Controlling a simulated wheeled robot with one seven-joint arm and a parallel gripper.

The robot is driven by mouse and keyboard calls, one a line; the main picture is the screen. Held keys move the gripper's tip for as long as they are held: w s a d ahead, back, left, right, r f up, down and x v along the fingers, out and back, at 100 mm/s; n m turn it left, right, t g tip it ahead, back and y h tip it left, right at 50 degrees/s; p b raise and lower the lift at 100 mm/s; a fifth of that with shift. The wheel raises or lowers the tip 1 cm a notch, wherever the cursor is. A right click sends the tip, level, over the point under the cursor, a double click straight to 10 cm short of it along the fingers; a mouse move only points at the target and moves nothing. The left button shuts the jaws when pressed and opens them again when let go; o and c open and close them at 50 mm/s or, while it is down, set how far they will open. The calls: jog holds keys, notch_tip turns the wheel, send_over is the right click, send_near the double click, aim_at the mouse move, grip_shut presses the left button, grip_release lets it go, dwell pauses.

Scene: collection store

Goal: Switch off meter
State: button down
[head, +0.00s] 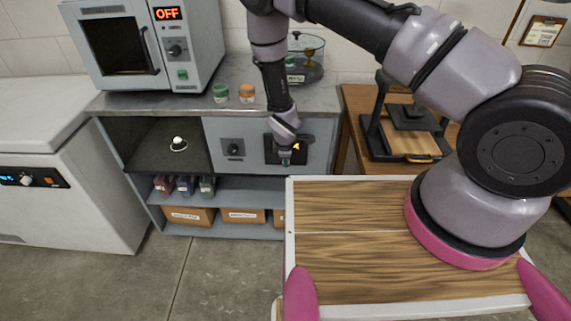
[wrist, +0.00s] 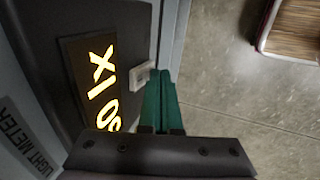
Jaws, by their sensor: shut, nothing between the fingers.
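The light meter is on the grey cabinet front; in the wrist view its dark display (wrist: 82,68) is lit with yellow characters that seem to read "50 lx", partly cut off. A label (wrist: 30,140) reads "LIGHT METER". A small pale switch (wrist: 141,77) sits beside the display. My gripper (wrist: 163,74) is shut and empty, its green fingertips right beside the switch; I cannot tell whether they touch it. In the head view my gripper (head: 285,161) is in front of the dark meter panel (head: 272,150) and hides much of it.
An oven (head: 145,45) above shows "OFF". A wood-topped surface (head: 350,215) is close in front.

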jog(key=shift+f, duration=0.1)
jog(key=shift+w+t, duration=0.2)
jog(key=shift+t, duration=0.3)
jog(key=shift+r, duration=0.8)
jog(key=shift+w, duration=0.1)
